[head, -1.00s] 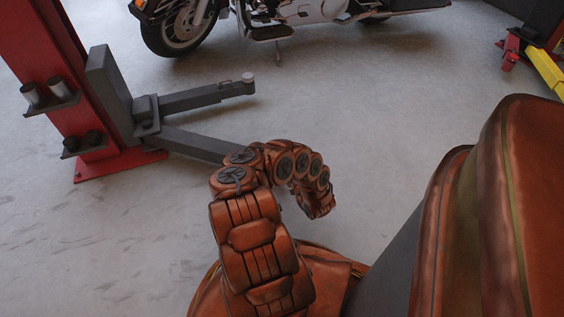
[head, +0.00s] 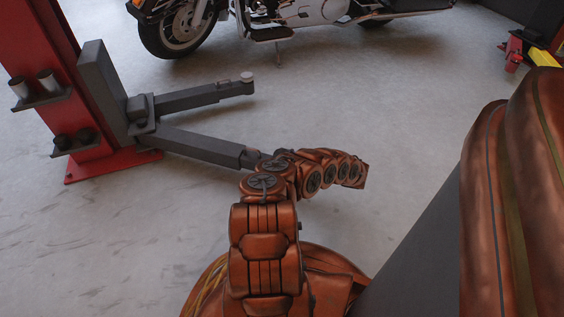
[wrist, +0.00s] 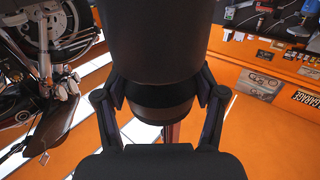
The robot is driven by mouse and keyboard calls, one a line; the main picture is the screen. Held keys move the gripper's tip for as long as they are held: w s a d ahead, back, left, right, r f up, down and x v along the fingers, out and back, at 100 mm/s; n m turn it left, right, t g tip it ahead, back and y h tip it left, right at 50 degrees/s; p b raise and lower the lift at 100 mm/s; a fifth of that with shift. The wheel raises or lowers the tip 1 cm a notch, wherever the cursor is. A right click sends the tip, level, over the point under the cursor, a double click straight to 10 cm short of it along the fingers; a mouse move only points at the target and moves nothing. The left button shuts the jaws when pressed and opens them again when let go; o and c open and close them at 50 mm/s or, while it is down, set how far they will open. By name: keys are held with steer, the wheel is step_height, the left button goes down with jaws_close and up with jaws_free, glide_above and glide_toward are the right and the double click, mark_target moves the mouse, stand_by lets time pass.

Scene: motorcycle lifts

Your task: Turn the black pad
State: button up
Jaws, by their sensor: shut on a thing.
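The black pad (wrist: 155,38) is a dark round piece in the upper middle of the wrist view, with a narrower round part below it. My gripper (wrist: 160,92) is shut on it, one finger on each side. The dark body of my gripper covers the bottom of the wrist view. In the head view my rust-brown arm rises and bends right over the floor; my gripper and the pad cannot be made out there.
A red lift post (head: 45,90) with grey arms (head: 195,145) stands at the left. A motorcycle (head: 290,15) stands at the back and also shows in the wrist view (wrist: 40,80). Grey floor (head: 385,100) is open between them and the yellow lift part (head: 540,57).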

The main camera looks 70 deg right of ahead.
steer(key=shift+f+n+y+b, duration=0.3)
steer(key=shift+n+y, duration=0.3)
steer(key=shift+y, duration=0.3)
steer(key=shift+a+r+n+g+y+b, duration=0.1)
steer(key=shift+n+g+y+b, duration=0.25)
steer(key=shift+n+y, duration=0.4)
steer(key=o, duration=1.1)
steer(key=shift+r, duration=0.1)
steer(key=shift+o, duration=0.2)
steer(key=shift+r, duration=0.1)
steer(key=shift+r, duration=4.95)
